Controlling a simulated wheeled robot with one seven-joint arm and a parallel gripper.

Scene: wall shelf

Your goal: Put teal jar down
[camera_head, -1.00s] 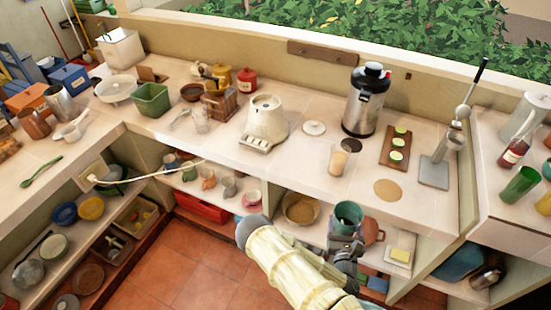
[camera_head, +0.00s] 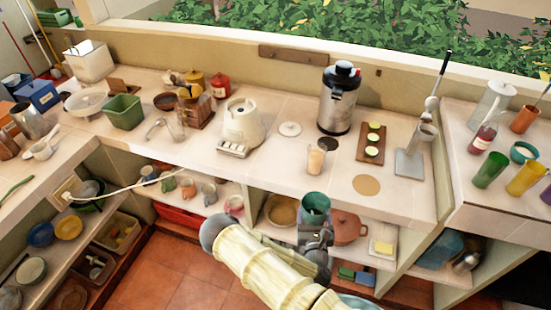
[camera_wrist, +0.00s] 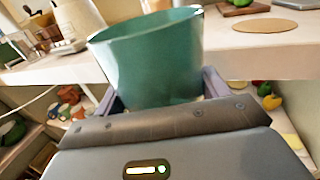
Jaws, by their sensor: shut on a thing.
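The teal jar (camera_head: 315,205) is upright in my gripper (camera_head: 316,232), in front of the counter's front edge and the shelf opening below it. In the wrist view the teal jar (camera_wrist: 150,62) fills the middle, open at the top, with the jaws (camera_wrist: 165,100) shut around its lower part. The jar's base is hidden by the gripper. Its rim stands close to the height of the counter edge in the picture; I cannot tell its exact distance from the counter.
The counter (camera_head: 310,190) has a round cork mat (camera_head: 366,185), a glass (camera_head: 316,160), a cutting board (camera_head: 371,143) and a steel dispenser (camera_head: 339,98). On the shelf below are a terracotta pot (camera_head: 347,228), a bowl (camera_head: 281,212) and a butter dish (camera_head: 382,248).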

